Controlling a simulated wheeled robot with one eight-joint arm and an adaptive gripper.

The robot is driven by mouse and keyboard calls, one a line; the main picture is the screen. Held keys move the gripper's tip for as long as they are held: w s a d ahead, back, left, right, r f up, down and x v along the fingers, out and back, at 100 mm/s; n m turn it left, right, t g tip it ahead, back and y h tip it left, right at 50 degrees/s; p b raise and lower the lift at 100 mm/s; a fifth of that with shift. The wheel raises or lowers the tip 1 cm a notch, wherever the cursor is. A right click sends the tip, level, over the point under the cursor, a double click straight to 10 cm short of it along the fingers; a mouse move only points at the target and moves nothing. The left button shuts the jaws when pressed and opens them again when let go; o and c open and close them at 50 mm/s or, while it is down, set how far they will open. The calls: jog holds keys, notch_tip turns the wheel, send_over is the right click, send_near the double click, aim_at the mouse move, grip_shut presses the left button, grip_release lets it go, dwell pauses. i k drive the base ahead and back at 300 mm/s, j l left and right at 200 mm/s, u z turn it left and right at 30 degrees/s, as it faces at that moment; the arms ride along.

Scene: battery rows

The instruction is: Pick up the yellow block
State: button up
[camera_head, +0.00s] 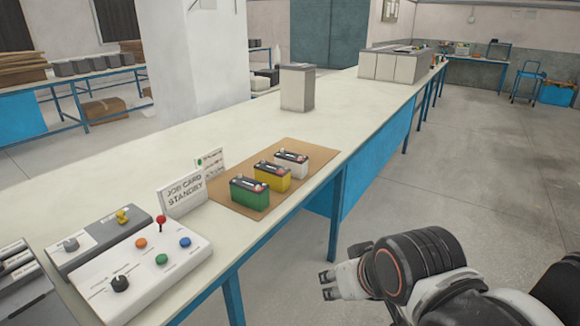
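The yellow block (272,177) is a battery-shaped block with a dark top and a red mark. It stands upright on a brown mat (244,201) on the long workbench, in the middle of a row. A green block (249,193) is on its near left and a white block (291,163) on its far right. My gripper (328,285) is off the bench edge, to the lower right of the row and apart from the blocks. Its two fingertips point left with a small gap between them, and nothing shows in it.
Job card signs (184,195) stand left of the mat. A control box (143,266) with knobs and a red-topped lever is at the near left. A grey box (297,88) stands farther back. The bench (352,112) is clear between that box and the mat.

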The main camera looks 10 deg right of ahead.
aim_at(278, 178)
jog(key=i+j+z, duration=0.1)
jog(key=i+j, duration=0.25)
jog(key=i, duration=0.25)
jog(key=i+j, duration=0.4)
jog(key=i, duration=0.15)
jog(key=z, duration=0.05)
